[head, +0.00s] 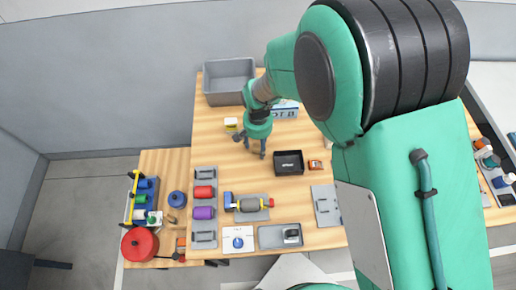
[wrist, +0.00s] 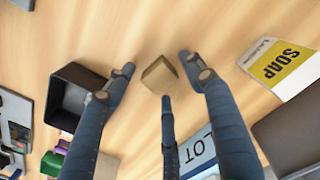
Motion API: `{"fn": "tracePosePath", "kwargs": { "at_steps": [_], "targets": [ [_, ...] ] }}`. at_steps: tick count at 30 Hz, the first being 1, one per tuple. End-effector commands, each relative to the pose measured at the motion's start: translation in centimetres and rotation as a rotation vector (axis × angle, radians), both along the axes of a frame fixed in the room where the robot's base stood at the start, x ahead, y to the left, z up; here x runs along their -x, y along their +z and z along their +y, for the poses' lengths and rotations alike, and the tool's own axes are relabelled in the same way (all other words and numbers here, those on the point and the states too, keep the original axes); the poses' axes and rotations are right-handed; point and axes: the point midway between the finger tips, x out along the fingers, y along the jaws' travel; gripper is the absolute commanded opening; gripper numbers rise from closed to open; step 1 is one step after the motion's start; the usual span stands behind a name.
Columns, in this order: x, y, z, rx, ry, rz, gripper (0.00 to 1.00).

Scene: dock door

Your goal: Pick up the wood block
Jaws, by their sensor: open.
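The wood block (wrist: 160,75) is a small light-brown cube on the wooden table, seen in the wrist view. My gripper (wrist: 157,67) is open, with its dark fingers spread around the block: one tip to its left, one to its right and one below it in the picture. I see no finger clearly touching the block, and its height above the table is hard to tell. In the head view my gripper (head: 251,146) points down over the table, and I cannot make out the block there.
A soap box (wrist: 280,67) lies right of the block; a black bin (wrist: 72,75) stands left. A blue-and-white box (wrist: 198,150) and a grey bin (head: 229,87) are close by. Trays and coloured parts fill the table's front. Bare wood (head: 222,160) shows left of my gripper.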

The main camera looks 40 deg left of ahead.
Motion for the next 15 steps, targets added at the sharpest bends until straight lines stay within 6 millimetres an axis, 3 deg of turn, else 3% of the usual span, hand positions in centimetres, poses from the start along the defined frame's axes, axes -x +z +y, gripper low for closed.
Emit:
{"fn": "tracePosePath", "kwargs": {
  "at_steps": [8,13,15],
  "targets": [
    [0.00,0.01,-0.01,0.000,0.000,0.000,0.52],
    [0.00,0.01,-0.01,0.000,0.000,0.000,0.18],
    [0.00,0.01,-0.01,0.000,0.000,0.000,0.16]
  ]
}}
